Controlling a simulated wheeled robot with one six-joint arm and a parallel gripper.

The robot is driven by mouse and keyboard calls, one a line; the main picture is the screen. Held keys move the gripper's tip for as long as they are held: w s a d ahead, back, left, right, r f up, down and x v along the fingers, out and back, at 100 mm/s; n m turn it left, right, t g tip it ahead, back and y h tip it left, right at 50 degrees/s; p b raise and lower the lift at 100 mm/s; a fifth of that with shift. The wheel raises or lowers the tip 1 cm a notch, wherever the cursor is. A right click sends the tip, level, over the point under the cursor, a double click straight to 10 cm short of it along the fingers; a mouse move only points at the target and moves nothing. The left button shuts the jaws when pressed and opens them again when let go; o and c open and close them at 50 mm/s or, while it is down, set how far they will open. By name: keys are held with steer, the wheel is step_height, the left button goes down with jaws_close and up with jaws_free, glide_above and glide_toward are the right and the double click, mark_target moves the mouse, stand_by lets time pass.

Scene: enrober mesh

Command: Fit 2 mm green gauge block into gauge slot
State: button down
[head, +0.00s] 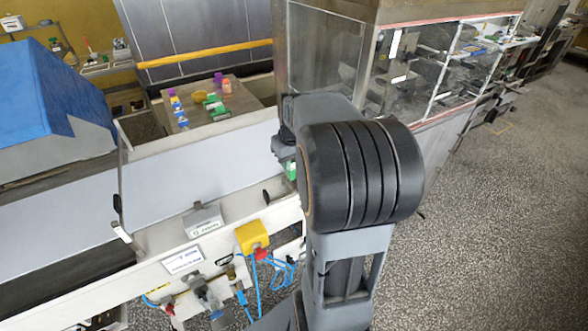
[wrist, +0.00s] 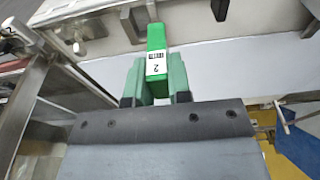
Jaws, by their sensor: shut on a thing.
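The green gauge block (wrist: 156,38) shows in the wrist view with a white label marked 2. My gripper (wrist: 157,80) is shut on it, and the block sticks out beyond the fingertips towards the pale machine frame. In the head view my gripper (head: 287,152) is mostly hidden behind my own arm, and a bit of green (head: 291,170) shows below it. I cannot make out the gauge slot for certain in either view, nor whether the block touches the frame.
A pale conveyor belt (head: 180,170) runs beside my arm. A board (head: 240,97) with several small coloured items lies behind it. A glass-sided cabinet (head: 325,50) stands behind my arm. A yellow box with a red button (head: 252,237) sits on the front rail. Grey floor at right is clear.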

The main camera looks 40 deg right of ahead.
steer(key=d+f, duration=0.1)
steer(key=w+d+f, duration=0.1)
steer(key=f, duration=0.1)
steer(key=d+f, duration=0.1)
steer(key=shift+w+f+p, duration=0.25)
steer(key=shift+w+p, duration=0.1)
steer(key=shift+w, duration=0.05)
steer(key=shift+f, duration=1.55)
steer(key=shift+f, duration=0.15)
steer(key=c, duration=1.1)
jaws_free()
steer(key=shift+o, duration=0.2)
